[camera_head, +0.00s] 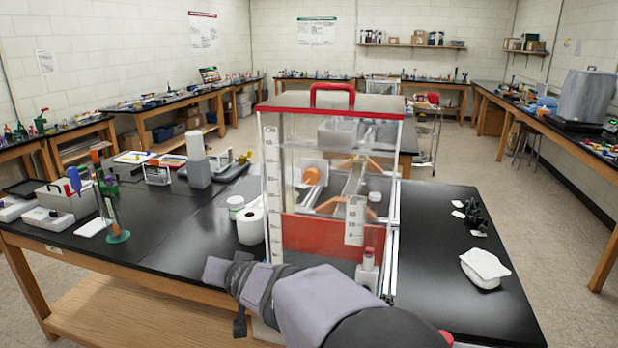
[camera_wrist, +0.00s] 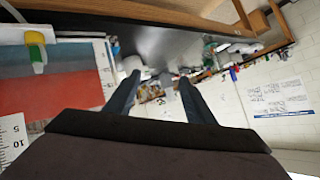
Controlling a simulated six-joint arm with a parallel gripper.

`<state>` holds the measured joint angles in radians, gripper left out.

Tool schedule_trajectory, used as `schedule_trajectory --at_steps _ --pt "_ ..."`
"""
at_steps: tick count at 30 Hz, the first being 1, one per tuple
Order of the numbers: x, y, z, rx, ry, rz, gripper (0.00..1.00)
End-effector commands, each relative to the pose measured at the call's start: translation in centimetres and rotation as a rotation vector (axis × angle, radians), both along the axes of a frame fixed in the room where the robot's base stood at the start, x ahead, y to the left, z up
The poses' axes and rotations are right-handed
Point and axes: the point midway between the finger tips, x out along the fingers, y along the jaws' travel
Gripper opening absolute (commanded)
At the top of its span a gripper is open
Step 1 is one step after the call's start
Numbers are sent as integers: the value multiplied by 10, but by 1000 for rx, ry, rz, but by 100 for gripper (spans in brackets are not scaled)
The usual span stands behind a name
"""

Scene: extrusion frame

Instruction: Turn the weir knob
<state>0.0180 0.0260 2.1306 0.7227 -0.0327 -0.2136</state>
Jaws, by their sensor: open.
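A clear tank (camera_head: 275,165) with a red-trimmed lid, red handle and white scales stands at the table's front. An orange round knob (camera_head: 312,175) on a pale block shows at its left part. A small white-and-red fitting (camera_head: 367,268) is at its lower right front. I cannot tell for certain which is the weir knob. My gripper (camera_head: 226,296) is in front of the tank's lower left corner, pointing left, apart from the orange knob. In the wrist view my gripper (camera_wrist: 159,79) has its two dark fingers apart, with nothing held. A yellow-green fitting (camera_wrist: 36,52) shows at left there.
A white paper roll (camera_head: 250,226) and a lidded jar (camera_head: 235,206) stand left of the tank. A grey bottle (camera_head: 198,165) and a blue-handled tool in a grey box (camera_head: 68,200) are farther left. A white cloth bundle (camera_head: 485,268) lies at right. The black tabletop (camera_head: 175,245) is clear at front left.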

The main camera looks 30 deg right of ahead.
Motion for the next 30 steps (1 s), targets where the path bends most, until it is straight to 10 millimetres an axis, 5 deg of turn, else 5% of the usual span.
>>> schedule_trajectory --at_steps 4,9,16,30 --pt "27 -60 79 -75 -255 -231 49" --pt "12 -123 130 -210 -393 -479 49" --pt "-20 -166 159 -417 -426 -646 49" --pt "-13 -178 163 -485 -405 -641 49"
